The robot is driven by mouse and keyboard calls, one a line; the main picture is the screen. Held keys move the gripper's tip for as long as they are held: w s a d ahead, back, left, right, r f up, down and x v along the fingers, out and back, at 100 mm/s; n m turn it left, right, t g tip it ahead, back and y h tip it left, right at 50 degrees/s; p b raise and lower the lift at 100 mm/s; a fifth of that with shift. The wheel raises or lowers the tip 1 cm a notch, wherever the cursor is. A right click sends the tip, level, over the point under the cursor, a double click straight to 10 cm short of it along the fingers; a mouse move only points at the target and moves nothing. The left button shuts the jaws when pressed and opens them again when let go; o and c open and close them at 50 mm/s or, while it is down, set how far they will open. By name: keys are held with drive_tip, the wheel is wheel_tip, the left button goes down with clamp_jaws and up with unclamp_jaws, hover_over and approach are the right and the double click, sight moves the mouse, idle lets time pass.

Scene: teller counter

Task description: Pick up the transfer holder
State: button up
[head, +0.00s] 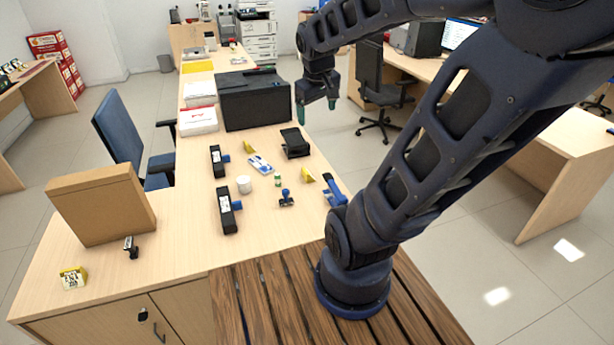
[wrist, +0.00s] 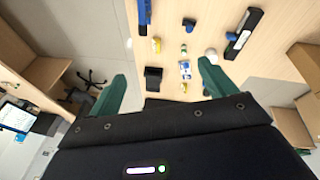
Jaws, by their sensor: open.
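No label that I can read marks the transfer holder, so I cannot tell which item it is. Candidates on the counter are a dark block-like holder (head: 295,142), two long black items with blue parts, one nearer (head: 227,210) and one farther (head: 217,160), and a blue-and-white card-like piece (head: 261,164). My gripper (head: 316,107) hangs above the counter's right edge, near the dark holder and apart from it. Its green fingers are spread and empty. In the wrist view the dark holder (wrist: 153,76) shows between the fingers (wrist: 163,78).
A white cup (head: 243,184), a blue-handled stamp (head: 287,198), yellow wedges (head: 308,175) and a blue tool (head: 333,190) stand close together. A large black box (head: 255,100) is behind. A cardboard box (head: 101,205) stands at left. The front middle counter is clear.

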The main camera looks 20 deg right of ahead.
drive_tip(key=w+d+f+n+g+h, duration=0.1)
drive_tip(key=w+f+n, duration=0.35)
drive_tip(key=w, duration=0.35)
drive_tip(key=n+g+h, duration=0.2)
drive_tip(key=n, duration=0.9)
hover_over(306, 170)
drive_tip(key=a, duration=0.4)
wheel_tip(306, 170, down, 27)
drive_tip(key=shift+s+d+x, duration=0.1)
drive_tip(key=shift+s+x, duration=0.05)
drive_tip(key=shift+x, duration=2.35)
drive_tip(key=shift+s+d+x, duration=0.1)
drive_tip(key=shift+s+x, duration=0.05)
drive_tip(key=shift+x, duration=2.4)
drive_tip(key=shift+r, duration=0.15)
drive_tip(key=c, duration=1.1)
wheel_tip(306, 170, up, 20)
